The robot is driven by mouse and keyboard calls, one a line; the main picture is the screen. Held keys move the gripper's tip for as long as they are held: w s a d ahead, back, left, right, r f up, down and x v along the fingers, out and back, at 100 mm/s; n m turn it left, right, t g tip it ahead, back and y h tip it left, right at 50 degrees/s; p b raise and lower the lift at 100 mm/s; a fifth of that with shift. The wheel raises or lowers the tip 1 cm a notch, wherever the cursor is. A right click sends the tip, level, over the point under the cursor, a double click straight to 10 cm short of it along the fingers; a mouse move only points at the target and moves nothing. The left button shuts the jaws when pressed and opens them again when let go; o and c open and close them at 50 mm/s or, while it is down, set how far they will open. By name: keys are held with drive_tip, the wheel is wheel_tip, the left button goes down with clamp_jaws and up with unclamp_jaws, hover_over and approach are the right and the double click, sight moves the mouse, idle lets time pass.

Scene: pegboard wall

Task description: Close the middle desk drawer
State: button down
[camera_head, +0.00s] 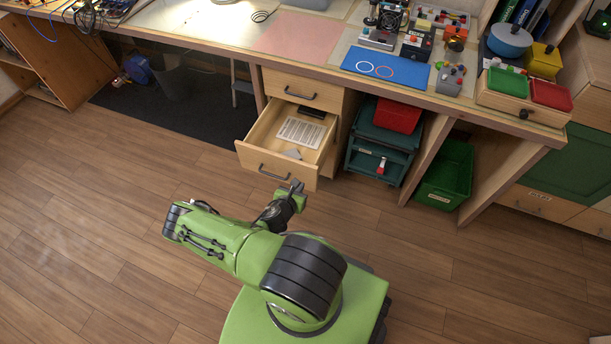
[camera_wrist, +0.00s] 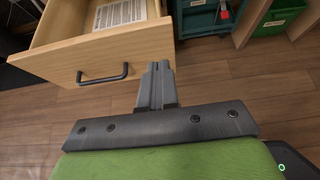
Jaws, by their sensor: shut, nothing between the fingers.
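The middle desk drawer (camera_head: 276,169) is pulled out from the wooden desk unit, with a dark bar handle on its front. A printed sheet (camera_head: 301,132) and a few small items lie inside it. The drawer above it (camera_head: 301,90) is closed. In the wrist view the open drawer's front (camera_wrist: 100,57) and its handle (camera_wrist: 103,76) are at the upper left. My gripper (camera_wrist: 157,68) is shut and empty, in front of the right end of the drawer front. In the head view my gripper (camera_head: 297,186) is near the drawer's lower right corner; whether it touches cannot be told.
A teal cart (camera_head: 377,158) with a red bin (camera_head: 397,115) stands right of the drawer. A green crate (camera_head: 447,178) stands farther right under the desk. A bin (camera_head: 171,80) is at the left on a dark mat. The wooden floor in front is clear.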

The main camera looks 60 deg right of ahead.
sight(311, 169)
drive_tip(key=x, duration=0.2)
drive_tip(key=r+b+x, duration=0.1)
drive_tip(key=x, duration=0.2)
drive_tip(key=b+x, duration=0.1)
drive_tip(key=x, duration=0.1)
drive_tip(key=shift+w+d, duration=0.1)
drive_tip(key=shift+d, duration=0.95)
